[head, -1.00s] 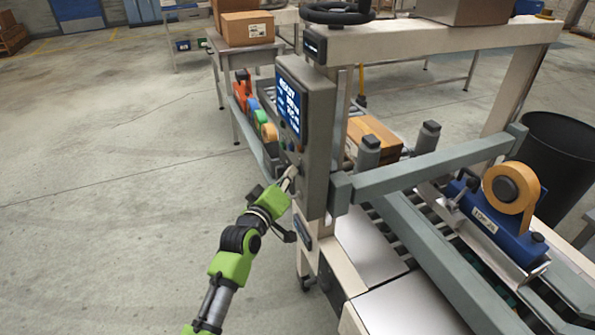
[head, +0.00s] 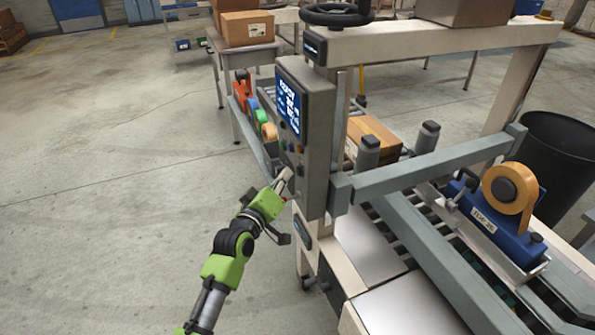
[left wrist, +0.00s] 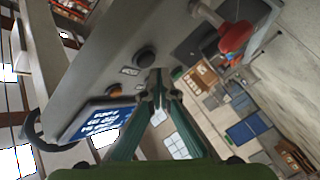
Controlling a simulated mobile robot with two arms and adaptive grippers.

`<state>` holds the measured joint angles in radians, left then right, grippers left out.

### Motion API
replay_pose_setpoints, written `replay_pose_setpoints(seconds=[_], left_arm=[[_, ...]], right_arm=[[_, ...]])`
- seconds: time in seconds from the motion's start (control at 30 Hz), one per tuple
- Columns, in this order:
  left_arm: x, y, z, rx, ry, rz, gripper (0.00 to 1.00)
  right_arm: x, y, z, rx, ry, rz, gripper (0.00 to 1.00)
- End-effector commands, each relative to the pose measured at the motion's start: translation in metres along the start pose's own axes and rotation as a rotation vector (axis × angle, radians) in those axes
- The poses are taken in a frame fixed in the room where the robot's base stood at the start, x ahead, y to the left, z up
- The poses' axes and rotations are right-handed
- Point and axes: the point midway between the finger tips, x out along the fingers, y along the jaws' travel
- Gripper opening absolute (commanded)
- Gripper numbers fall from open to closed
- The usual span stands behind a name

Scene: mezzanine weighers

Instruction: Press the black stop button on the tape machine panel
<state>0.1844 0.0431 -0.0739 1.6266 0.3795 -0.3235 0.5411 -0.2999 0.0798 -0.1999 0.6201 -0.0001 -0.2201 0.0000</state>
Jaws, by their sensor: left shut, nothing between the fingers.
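The tape machine's grey control panel (head: 317,150) stands upright at the machine's near left corner, with a lit blue screen (head: 289,101) and small buttons below it. In the left wrist view, a round black button (left wrist: 146,57) stands out from the panel face, beside a small label. My left gripper (head: 286,177) is shut and empty, its tips close to the lower panel face. In the left wrist view, its fingertips (left wrist: 156,84) appear just below the black button; I cannot tell the exact gap. My right gripper is not in view.
A red mushroom knob (left wrist: 235,38) sticks out near the panel in the left wrist view. An orange button (left wrist: 115,90) is beside the screen. A grey side rail (head: 430,168) and a blue tape head (head: 500,235) lie right of the panel. The floor at left is clear.

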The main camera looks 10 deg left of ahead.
Motion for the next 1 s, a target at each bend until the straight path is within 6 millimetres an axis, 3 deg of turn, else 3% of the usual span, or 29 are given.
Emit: replay_pose_setpoints(seconds=[0.23, 0.7, 1.0], left_arm=[[-0.003, -0.003, -0.003, 0.001, 0.0, -0.001, 0.0], [-0.033, -0.024, -0.025, 0.002, 0.001, -0.001, 0.0], [-0.035, -0.026, -0.026, 0.0, 0.001, 0.0, 0.0]], right_arm=[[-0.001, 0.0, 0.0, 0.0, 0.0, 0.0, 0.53], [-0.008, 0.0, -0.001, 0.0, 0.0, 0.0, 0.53], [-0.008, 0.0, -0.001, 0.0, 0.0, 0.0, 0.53]])
